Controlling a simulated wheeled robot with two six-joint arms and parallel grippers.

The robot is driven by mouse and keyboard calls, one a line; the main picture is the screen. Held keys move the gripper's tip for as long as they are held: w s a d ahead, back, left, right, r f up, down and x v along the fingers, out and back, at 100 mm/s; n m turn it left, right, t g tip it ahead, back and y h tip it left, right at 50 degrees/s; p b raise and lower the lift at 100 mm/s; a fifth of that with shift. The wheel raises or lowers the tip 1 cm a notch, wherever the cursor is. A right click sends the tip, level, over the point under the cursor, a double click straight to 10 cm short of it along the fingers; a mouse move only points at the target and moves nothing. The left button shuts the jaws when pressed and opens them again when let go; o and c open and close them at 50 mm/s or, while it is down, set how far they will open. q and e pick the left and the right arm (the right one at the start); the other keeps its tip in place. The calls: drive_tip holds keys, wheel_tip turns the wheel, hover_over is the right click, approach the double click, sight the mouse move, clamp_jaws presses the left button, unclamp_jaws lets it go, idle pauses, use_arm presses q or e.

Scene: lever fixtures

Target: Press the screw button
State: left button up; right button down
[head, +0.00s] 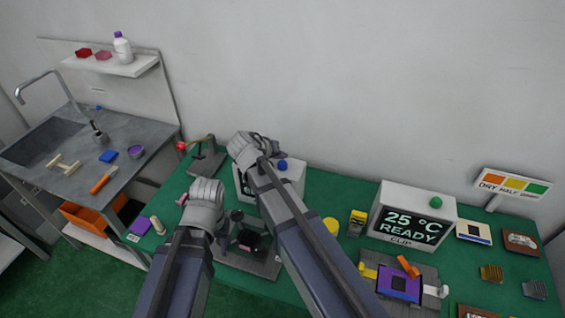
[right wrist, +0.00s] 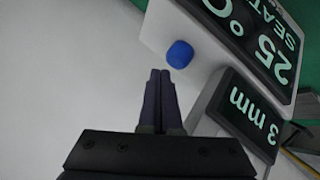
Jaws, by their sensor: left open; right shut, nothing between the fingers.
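A blue button (right wrist: 180,54) sits on a white box (right wrist: 190,22) whose display reads "25 °C SEAT". In the head view the blue button (head: 282,165) shows on the box's top, just right of my right arm. My right gripper (right wrist: 160,75) is shut and empty. In the right wrist view its fingertips are close beside the button; I cannot tell whether they touch. In the head view my right gripper (head: 247,148) partly hides the box. My left gripper (head: 205,195) is open, left of the box; its fingers are mostly hidden. No "screw" label is legible.
A second white box (head: 400,195) reading "25 °C READY CLIP" has a green button (head: 436,202). A lever with a red ball (head: 181,146) stands at the bench's left. A grey fixture (head: 262,262) lies between my arms. A smaller display (right wrist: 240,115) reads "3 mm".

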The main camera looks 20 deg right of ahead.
sight(281, 165)
drive_tip(key=shift+f, duration=0.15)
idle(0.5)
drive_tip(key=shift+f+b, duration=0.3)
drive_tip(key=shift+b, duration=0.15)
drive_tip(key=shift+f+b, duration=0.55)
idle(0.6)
drive_tip(key=shift+r, duration=0.2)
drive_tip(key=shift+r+p, duration=0.8)
drive_tip(key=shift+p, duration=0.2)
drive_tip(key=shift+r, duration=0.15)
wheel_tip(281, 165, up, 5)
drive_tip(key=p, duration=0.5)
idle(0.4)
